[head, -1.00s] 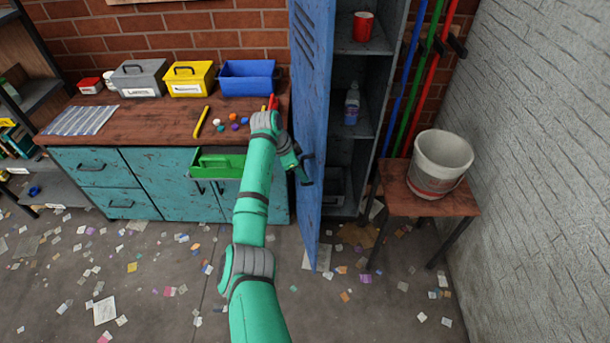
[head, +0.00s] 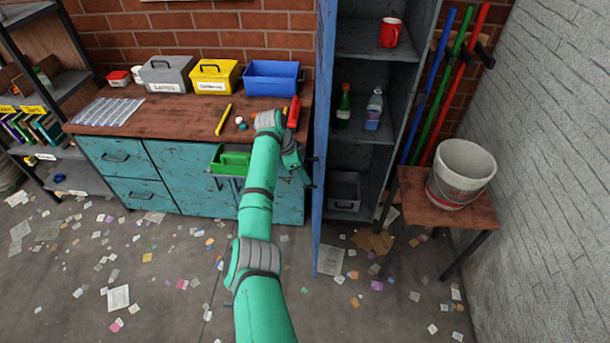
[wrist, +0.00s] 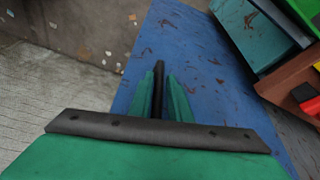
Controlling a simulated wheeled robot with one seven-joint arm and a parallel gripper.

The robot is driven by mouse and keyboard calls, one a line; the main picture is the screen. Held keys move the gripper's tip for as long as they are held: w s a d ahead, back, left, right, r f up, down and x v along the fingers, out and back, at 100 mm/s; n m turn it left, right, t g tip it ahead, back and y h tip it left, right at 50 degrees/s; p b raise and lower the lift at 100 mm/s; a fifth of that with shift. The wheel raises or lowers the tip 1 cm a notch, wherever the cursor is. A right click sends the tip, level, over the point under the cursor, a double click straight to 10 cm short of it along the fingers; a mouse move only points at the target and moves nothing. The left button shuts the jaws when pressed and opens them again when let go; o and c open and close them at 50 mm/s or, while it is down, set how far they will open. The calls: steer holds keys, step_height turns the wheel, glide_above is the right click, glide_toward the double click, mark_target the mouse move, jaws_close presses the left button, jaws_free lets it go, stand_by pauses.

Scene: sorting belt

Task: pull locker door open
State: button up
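The blue locker door (head: 323,120) stands open and shows almost edge-on in the head view. Its scuffed blue face (wrist: 213,65) fills the middle of the wrist view. The black door handle (wrist: 158,72) sticks up between the two green fingers of my gripper (wrist: 164,98), which are closed on it from both sides. In the head view my gripper (head: 303,172) is at the door's left face, and my arm partly hides the grip. The locker's interior (head: 357,156) is exposed to the right of the door.
A stool (head: 480,213) with a bucket (head: 461,172) stands right. A workbench (head: 180,118) and open green drawer (head: 226,158) are left. Paper scraps litter the floor.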

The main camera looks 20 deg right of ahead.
steer(key=shift+o, duration=0.8)
steer(key=v, duration=1)
steer(key=shift+a+r, duration=0.2)
steer(key=shift+r, duration=0.2)
steer(key=shift+w, duration=0.15)
